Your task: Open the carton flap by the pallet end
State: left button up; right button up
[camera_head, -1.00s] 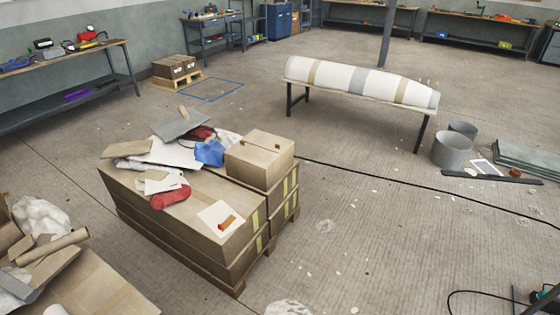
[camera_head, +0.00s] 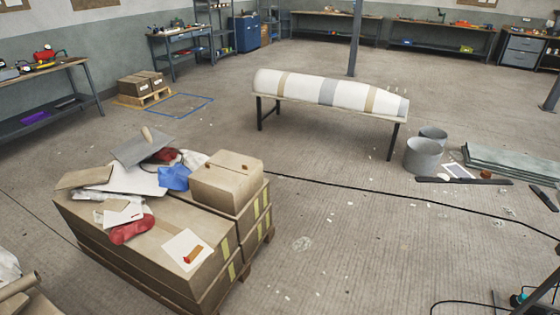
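A closed brown carton (camera_head: 227,181) sits on top of the stacked long boxes at the right back of the pallet load. Two small dark spots show on its top. Long cardboard boxes (camera_head: 216,261) with yellow-green labels lie under it on a wooden pallet (camera_head: 266,240). I cannot tell from here which flap is loose. Neither of my grippers is in view.
Loose sheets, a blue cloth (camera_head: 174,177) and a red item (camera_head: 131,229) lie on the boxes. A wrapped mould (camera_head: 330,91) rests on a bench behind. Grey buckets (camera_head: 423,156) stand at right. A black cable (camera_head: 370,192) crosses the floor. Floor right of the pallet is mostly clear.

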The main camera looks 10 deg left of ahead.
aim_at(240, 163)
jog(key=z, duration=0.15)
jog(key=i, duration=0.7)
jog(key=u, duration=0.55)
jog(key=i, duration=0.65)
jog(key=u, duration=0.7)
